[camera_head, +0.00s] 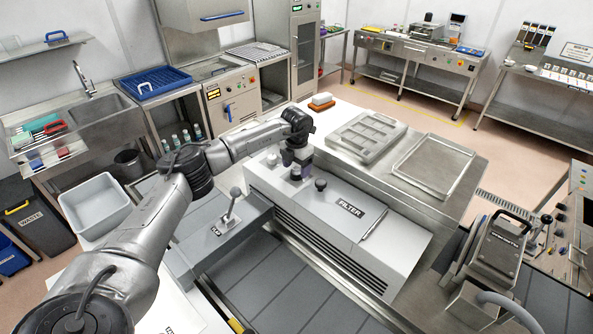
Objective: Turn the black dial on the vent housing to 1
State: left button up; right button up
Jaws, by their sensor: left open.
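The dial's marks are too small to read. My right gripper is out of view.
A grey lidded tray (366,138) and a flat metal tray (433,165) lie on the bench behind the housing. A lever (231,205) rises from a block at the front left. A metal machine (495,252) stands at the right. A dark conveyor (290,290) runs in front.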

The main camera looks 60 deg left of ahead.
aim_at(297, 171)
pick_arm(q)
notch_tip(297, 171, up, 12)
jog(key=b, duration=0.2)
jog(key=shift+r, duration=0.15)
dwell(0.7)
